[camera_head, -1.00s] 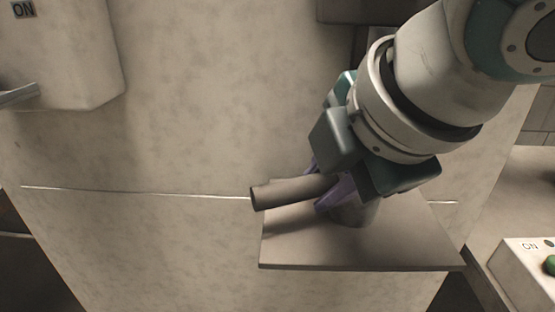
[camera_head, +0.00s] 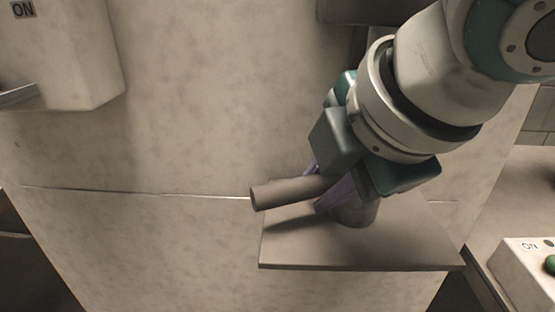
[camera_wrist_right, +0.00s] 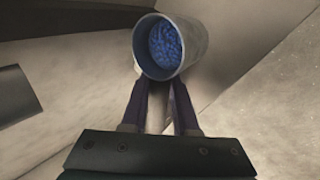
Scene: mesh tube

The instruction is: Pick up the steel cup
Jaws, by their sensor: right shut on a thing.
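The steel cup (camera_head: 359,213) is a grey round vessel, mostly hidden under my right gripper in the head view. It appears to be standing on a flat plate (camera_head: 400,252). In the right wrist view the cup (camera_wrist_right: 190,62) shows its open mouth, with blue grains (camera_wrist_right: 166,46) inside. My right gripper (camera_head: 335,190) has purple fingers, one on each side of the cup, and is shut on it. The gripper also shows in the right wrist view (camera_wrist_right: 160,100). My left gripper is not in view.
A grey tube (camera_head: 288,191) juts out leftward just beside the fingers, above the plate's left edge. A pale machine housing (camera_head: 75,65) stands at upper left. A control box (camera_head: 525,270) with a green button is at lower right. The pale surface at centre left is clear.

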